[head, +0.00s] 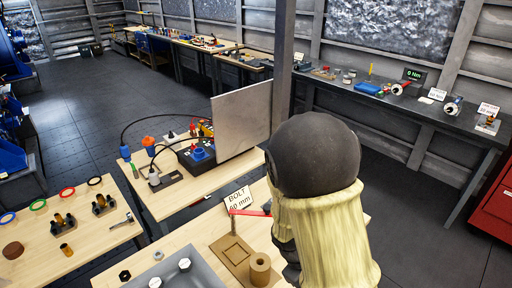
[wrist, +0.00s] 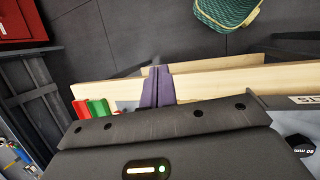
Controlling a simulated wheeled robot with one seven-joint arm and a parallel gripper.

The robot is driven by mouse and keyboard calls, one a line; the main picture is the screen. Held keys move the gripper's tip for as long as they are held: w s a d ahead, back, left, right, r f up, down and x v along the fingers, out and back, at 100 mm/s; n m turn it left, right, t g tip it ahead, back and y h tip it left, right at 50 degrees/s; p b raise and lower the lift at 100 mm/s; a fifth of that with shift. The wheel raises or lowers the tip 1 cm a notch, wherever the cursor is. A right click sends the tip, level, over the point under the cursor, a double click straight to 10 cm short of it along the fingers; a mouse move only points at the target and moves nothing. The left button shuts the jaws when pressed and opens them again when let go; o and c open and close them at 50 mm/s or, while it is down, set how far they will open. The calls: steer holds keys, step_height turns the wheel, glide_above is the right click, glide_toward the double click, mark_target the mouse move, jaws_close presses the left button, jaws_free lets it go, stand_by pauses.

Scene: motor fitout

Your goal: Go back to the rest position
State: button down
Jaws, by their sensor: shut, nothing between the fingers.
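My gripper (wrist: 157,88) shows in the wrist view as two dark fingers pressed together with nothing between them. Behind the fingers runs the pale wooden edge of a bench (wrist: 215,85). In the head view my arm, with a dark rounded joint and a cream sleeve, stands over the right side of the near bench (head: 185,238). My fingers cannot be made out in that view.
The near bench holds a "BOLT 60 mm" card (head: 239,199), a wooden block (head: 236,250), a cylinder (head: 260,268) and a grey tray (head: 205,275) with bolts. A metal panel (head: 241,120) stands behind. A red cabinet (head: 494,205) is at right. Dark floor (head: 85,105) is open at left.

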step_height(320, 180, up, 10)
steer(key=s+m+t+y, duration=0.1)
steer(key=m+t+y, duration=0.2)
steer(key=m, duration=0.5)
steer(key=shift+d+f+y, duration=0.15)
steer(key=shift+d+y, duration=0.05)
steer(key=shift+y, duration=0.6)
steer(key=shift+a, duration=0.1)
